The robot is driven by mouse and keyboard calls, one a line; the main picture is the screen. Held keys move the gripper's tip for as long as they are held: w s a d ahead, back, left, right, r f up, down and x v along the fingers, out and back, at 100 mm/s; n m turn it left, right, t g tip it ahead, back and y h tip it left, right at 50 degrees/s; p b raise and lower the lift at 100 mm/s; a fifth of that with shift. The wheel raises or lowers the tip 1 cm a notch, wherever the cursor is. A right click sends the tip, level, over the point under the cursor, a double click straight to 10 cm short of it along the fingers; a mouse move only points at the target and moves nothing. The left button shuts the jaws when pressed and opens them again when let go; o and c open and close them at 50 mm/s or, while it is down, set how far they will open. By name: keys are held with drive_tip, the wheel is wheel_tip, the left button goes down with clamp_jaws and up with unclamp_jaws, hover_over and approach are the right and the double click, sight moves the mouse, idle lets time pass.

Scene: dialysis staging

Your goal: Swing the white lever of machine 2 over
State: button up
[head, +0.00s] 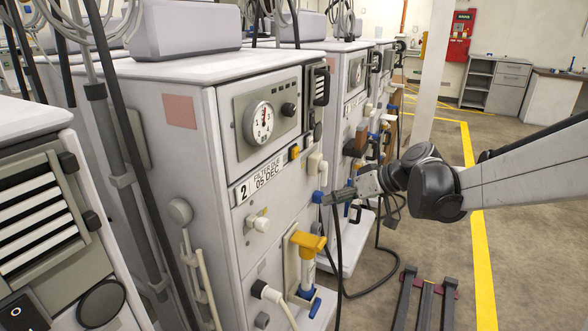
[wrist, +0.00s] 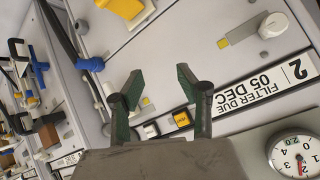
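Machine 2 (head: 225,130) is a white cabinet labelled "2 FILTER DUE 05 DEC" (head: 262,178); the label shows upside down in the wrist view (wrist: 265,88). A white knob-like handle (head: 258,222) on a beige base is below the label; it shows at the top right of the wrist view (wrist: 272,25). Another whitish handle (head: 316,163) is at the front's right edge. I cannot tell for certain which is the lever. My gripper (head: 328,197) is at the right edge of the front, and its fingers (wrist: 160,90) are apart, with nothing seen between them.
A yellow handle (head: 308,241) is below my gripper, also in the wrist view (wrist: 122,8). A blue connector (wrist: 92,64) and black hose are close by. A dial gauge (head: 258,122) is above the label. Further machines stand on both sides; the aisle floor (head: 430,240) is mostly clear.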

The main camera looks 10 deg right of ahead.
drive_tip(key=w+d+f+n+t+y+p, duration=0.1)
drive_tip(key=w+d+y, duration=0.15)
drive_tip(key=w, duration=0.25)
drive_tip(key=w+d+f+n+y+p, duration=0.1)
drive_tip(key=w+d+n, duration=0.15)
drive_tip(key=w, duration=0.25)
drive_tip(key=n+t+y+p, duration=0.2)
drive_tip(key=n+y+p, duration=0.1)
drive_tip(key=y, duration=0.1)
approach(322, 186)
drive_tip(key=shift+m+h, duration=0.25)
drive_tip(key=x, duration=0.3)
drive_tip(key=r+b+x, duration=0.1)
drive_tip(key=x, duration=0.2)
drive_tip(key=b+x, duration=0.1)
drive_tip(key=x, duration=0.3)
drive_tip(key=shift+w+d+r, duration=0.1)
drive_tip(key=shift+w+r, duration=0.3)
drive_tip(key=shift+w, duration=0.05)
drive_tip(key=shift+c, duration=0.5)
clamp_jaws()
